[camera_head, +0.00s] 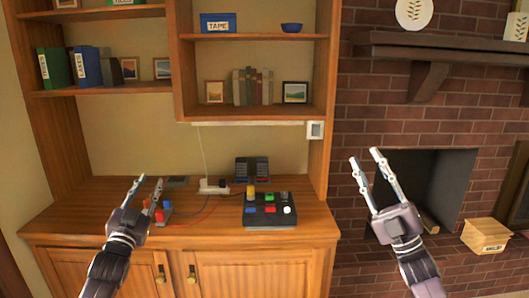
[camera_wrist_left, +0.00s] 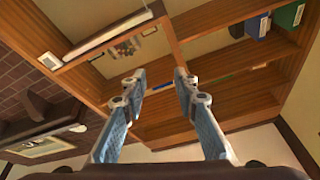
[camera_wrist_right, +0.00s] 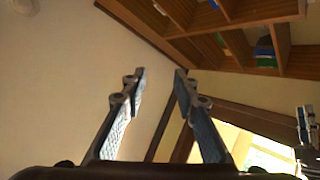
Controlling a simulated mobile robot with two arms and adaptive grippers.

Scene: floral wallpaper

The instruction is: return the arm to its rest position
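My left gripper (camera_head: 148,190) is in the lower left of the head view, in front of the wooden cabinet counter. Its fingers point up, stand apart and hold nothing; they also show apart in the left wrist view (camera_wrist_left: 158,82). My right gripper (camera_head: 366,158) is at the right of the head view, in front of the brick fireplace. Its fingers point up, apart and empty, and show the same way in the right wrist view (camera_wrist_right: 160,78). The left fingers partly overlap a small red and blue item (camera_head: 164,212) on the counter, and I cannot tell whether they touch it.
The wooden counter (camera_head: 215,230) bears a black box with coloured buttons (camera_head: 270,211) and a white power strip (camera_head: 212,186) with cables. Shelves with binders (camera_head: 87,66) and books stand above. A wooden crate (camera_head: 486,236) sits by the fireplace at right.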

